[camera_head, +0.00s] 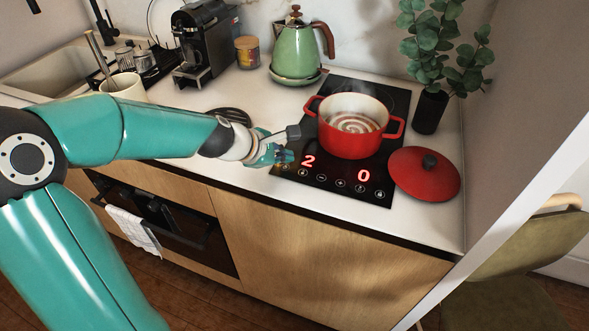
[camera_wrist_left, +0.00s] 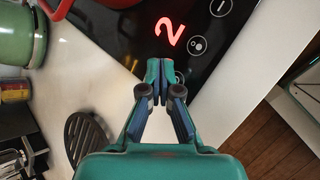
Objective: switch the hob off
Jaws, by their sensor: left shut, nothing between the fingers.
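The black glass hob (camera_head: 335,168) is set in the white counter. Its display glows with a red 2 (camera_head: 308,160) at the left and a red 0 (camera_head: 363,176) at the right, with a row of touch keys (camera_head: 340,183) along the front edge. My left gripper (camera_head: 286,157) is shut and empty, at the hob's front left corner. In the left wrist view its closed fingertips (camera_wrist_left: 160,68) point at the hob's corner beside the red 2 (camera_wrist_left: 170,33). A key just beyond the tips is partly hidden. I cannot tell whether the tips touch the glass. My right gripper is not in view.
A red pot (camera_head: 350,140) stands on the hob, faintly steaming. Its red lid (camera_head: 425,178) lies at the hob's right edge. A green kettle (camera_head: 297,50), a plant in a black vase (camera_head: 429,111) and a black trivet (camera_head: 231,115) stand around. The front counter strip is clear.

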